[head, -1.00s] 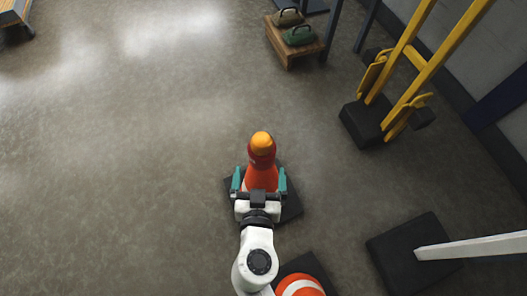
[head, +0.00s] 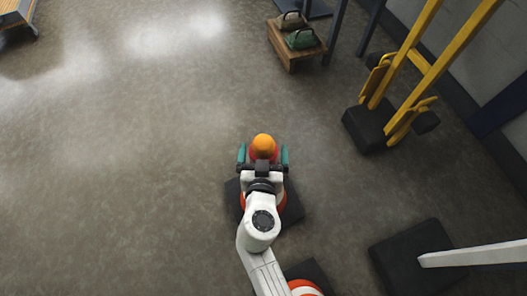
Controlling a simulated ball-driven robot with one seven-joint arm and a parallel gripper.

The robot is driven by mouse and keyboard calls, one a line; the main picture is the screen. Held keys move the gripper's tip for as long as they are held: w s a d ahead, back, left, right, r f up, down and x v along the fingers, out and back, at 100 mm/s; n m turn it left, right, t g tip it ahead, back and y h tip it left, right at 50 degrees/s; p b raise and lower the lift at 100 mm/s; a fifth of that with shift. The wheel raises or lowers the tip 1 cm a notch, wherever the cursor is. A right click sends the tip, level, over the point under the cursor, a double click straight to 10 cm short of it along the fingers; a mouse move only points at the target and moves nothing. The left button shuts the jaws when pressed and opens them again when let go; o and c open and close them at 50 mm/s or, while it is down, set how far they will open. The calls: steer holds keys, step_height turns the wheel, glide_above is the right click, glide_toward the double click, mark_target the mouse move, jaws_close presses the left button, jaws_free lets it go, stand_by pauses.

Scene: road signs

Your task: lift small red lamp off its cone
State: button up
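The small lamp (head: 263,146) has an orange top over a red body. It appears to sit atop an orange and white cone (head: 247,203) with a dark square base (head: 291,212). My gripper (head: 263,153) is open. Its two teal fingers stand on either side of the lamp, with a small gap showing on each side. My wrist and arm hide most of the cone and the lamp's lower part, so I cannot see where the lamp meets the cone.
A second orange and white cone (head: 304,287) stands at the bottom edge, partly cut off. A dark block with a white post (head: 412,262) is at right. Yellow posts on a dark foot (head: 367,128) and a low wooden stand (head: 300,58) are farther back.

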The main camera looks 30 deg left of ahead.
mark_target(263, 156)
steer(key=c, duration=1.1)
steer(key=shift+r, duration=0.15)
steer(key=shift+r+p, duration=0.45)
steer(key=shift+r, duration=0.15)
step_height(263, 156, up, 2)
steer(key=shift+s+r+p, duration=0.15)
steer(key=shift+r+p, duration=0.1)
steer(key=shift+p, duration=0.5)
steer(key=s+d+r+p, duration=0.1)
steer(key=s+r+p, duration=0.1)
steer(key=r, duration=0.1)
steer(key=s+d+r, duration=0.1)
steer(key=r, duration=0.1)
steer(key=shift+s+d+p, duration=0.15)
steer(key=shift+d+p, duration=0.2)
steer(key=shift+p, duration=0.05)
steer(key=v, duration=0.3)
steer(key=d+p+v, duration=0.1)
steer(key=v, duration=0.2)
steer(key=w+r+v, duration=0.1)
steer(key=v, duration=0.3)
steer(key=shift+d+r, duration=0.1)
steer(key=shift+d, duration=0.15)
